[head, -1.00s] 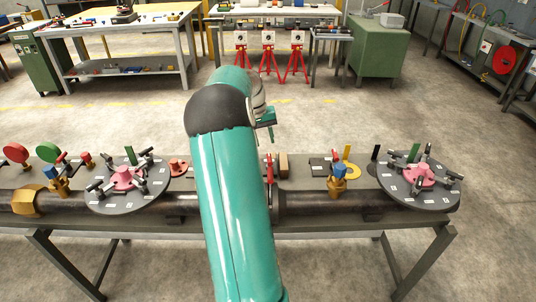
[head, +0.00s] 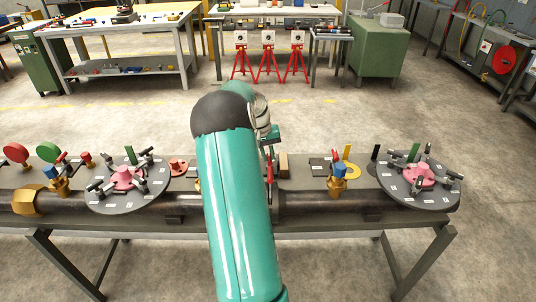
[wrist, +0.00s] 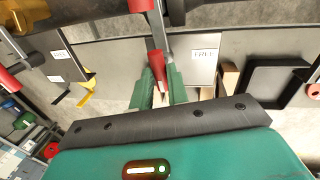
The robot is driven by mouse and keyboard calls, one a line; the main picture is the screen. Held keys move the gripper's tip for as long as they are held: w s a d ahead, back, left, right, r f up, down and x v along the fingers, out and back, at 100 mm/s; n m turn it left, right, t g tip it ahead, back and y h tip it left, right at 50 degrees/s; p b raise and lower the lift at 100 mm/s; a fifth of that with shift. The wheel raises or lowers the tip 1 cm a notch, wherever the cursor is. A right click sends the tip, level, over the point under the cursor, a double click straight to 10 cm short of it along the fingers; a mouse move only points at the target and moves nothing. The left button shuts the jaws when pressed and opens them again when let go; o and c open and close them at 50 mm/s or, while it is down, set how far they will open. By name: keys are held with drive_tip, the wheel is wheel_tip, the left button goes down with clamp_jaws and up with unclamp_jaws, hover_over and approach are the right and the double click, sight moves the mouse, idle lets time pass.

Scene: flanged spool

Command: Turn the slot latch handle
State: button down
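The slot latch handle, a red grip on a grey bar, shows in the wrist view (wrist: 157,80) between the two green fingers of my gripper (wrist: 160,84). The fingers stand apart, one on each side of the red grip, with narrow gaps; contact is not clear. In the head view the red handle (head: 270,172) stands upright at the middle of the bench, just right of my teal arm. My gripper there (head: 270,146) is above and behind it, partly hidden by my arm.
Pale plates with labels (wrist: 204,55) flank the handle. A black tray (wrist: 275,85) and a wooden block (wrist: 229,78) lie to the right in the wrist view. A flanged pipe (head: 310,201) runs along the bench. A blue-capped brass valve (head: 338,180) stands to the right.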

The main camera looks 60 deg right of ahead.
drive_tip(key=shift+m, duration=0.6)
drive_tip(key=c, duration=1.4)
unclamp_jaws()
drive_tip(key=shift+o, duration=0.2)
wheel_tip(320, 180, up, 14)
drive_tip(key=w+a, duration=0.1)
drive_tip(key=w, duration=0.1)
drive_tip(key=shift+w+f, duration=0.15)
drive_tip(key=shift+w, duration=0.05)
drive_tip(key=shift+a, duration=0.1)
